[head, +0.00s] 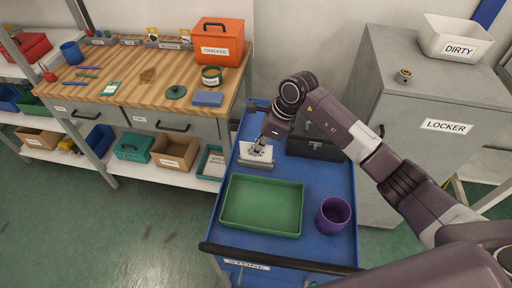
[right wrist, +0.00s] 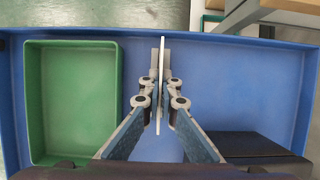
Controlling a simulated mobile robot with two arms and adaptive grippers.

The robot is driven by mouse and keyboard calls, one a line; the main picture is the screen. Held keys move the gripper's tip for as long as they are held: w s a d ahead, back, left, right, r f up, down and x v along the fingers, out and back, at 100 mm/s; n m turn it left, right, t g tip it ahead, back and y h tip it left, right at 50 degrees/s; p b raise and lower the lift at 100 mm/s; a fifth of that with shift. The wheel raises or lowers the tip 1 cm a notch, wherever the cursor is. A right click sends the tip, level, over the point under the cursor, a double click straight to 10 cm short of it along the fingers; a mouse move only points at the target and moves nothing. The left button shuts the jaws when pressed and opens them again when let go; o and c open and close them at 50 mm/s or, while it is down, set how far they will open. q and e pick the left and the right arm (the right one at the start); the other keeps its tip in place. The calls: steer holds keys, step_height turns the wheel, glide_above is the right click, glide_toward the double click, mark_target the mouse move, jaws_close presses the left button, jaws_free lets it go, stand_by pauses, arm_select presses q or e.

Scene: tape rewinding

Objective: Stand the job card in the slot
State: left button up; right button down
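The white job card (head: 258,151) stands upright, its printed face showing in the head view. In the right wrist view the card (right wrist: 161,130) is a thin edge-on line between the fingers. My right gripper (head: 258,145) is shut on it from above. The grey slotted block (head: 254,166) lies right below the card on the blue cart top, and shows on both sides of the card line in the wrist view (right wrist: 154,62). Card and slot look lined up; I cannot tell whether the card's lower edge is inside. My left gripper is not in view.
A green tray (head: 262,231) and a purple cup (head: 333,215) stand on the blue cart (head: 322,250), in front of the block. A black box (head: 314,148) is beside it to the right. A wooden workbench (head: 145,88) stands left, a grey locker (head: 400,100) right.

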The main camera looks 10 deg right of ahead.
steer(key=shift+f+b, duration=0.5)
steer(key=shift+f, duration=0.1)
stand_by(0.3)
stand_by(0.4)
steer(key=c, duration=1.6)
jaws_free()
steer(key=shift+r, duration=0.1)
steer(key=shift+r+p, duration=2.15)
steer(key=shift+r, duration=1.75)
